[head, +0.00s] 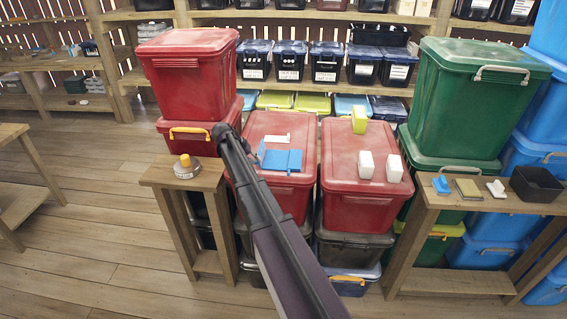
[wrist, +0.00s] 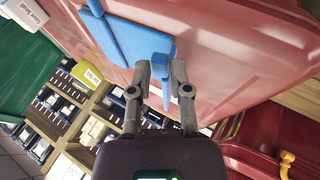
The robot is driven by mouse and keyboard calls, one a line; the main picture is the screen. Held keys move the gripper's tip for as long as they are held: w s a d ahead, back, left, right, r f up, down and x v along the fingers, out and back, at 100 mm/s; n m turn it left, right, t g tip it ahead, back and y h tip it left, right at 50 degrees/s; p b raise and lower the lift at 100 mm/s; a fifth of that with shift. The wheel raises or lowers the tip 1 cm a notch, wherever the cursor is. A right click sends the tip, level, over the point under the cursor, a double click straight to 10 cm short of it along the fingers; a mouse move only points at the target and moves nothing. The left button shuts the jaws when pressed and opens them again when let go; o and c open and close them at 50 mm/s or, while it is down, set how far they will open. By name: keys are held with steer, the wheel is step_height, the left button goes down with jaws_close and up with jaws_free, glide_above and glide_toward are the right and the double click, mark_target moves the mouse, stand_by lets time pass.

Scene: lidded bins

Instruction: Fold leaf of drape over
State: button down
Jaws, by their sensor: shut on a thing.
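The drape is a flat blue piece lying on a red bin lid (head: 333,150), with a fold line down its middle. Its two blue panels (head: 282,160) show in the head view, with a narrow blue strip beside them at the left. In the wrist view the blue drape (wrist: 132,38) lies on the red lid, and one blue edge reaches between my fingertips. My gripper (wrist: 160,75) is shut on that blue leaf, close to the lid. In the head view my dark arm hides most of the gripper.
A white block (head: 278,138) lies behind the drape on the lid. White blocks (head: 366,165) and a yellow-green block (head: 359,120) stand on the right red lid. Stacked red bins (head: 188,80) rise at left and green bins (head: 470,100) at right. A wooden stand (head: 184,172) is at left.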

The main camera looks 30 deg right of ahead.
steer(key=shift+f, duration=0.1)
stand_by(0.3)
steer(key=shift+w+a+f+h+b, duration=0.2)
steer(key=shift+h+b, duration=0.2)
steer(key=shift+b, duration=0.15)
steer(key=shift+a+g, duration=0.1)
steer(key=shift+g, duration=0.2)
steer(key=shift+r+h, duration=0.1)
steer(key=shift+h, duration=0.2)
steer(key=c, duration=0.7)
jaws_free()
steer(key=shift+s+a+r+p, duration=0.2)
steer(key=shift+s+a+r, duration=0.05)
steer(key=shift+s+a, duration=0.35)
steer(key=shift+s+a+r+p, duration=0.15)
steer(key=shift+s+a+r, duration=0.15)
steer(key=shift+s+a, duration=0.25)
steer(key=shift+s+a+r+p, duration=0.25)
steer(key=shift+s+a, duration=0.2)
steer(key=shift+a, duration=0.2)
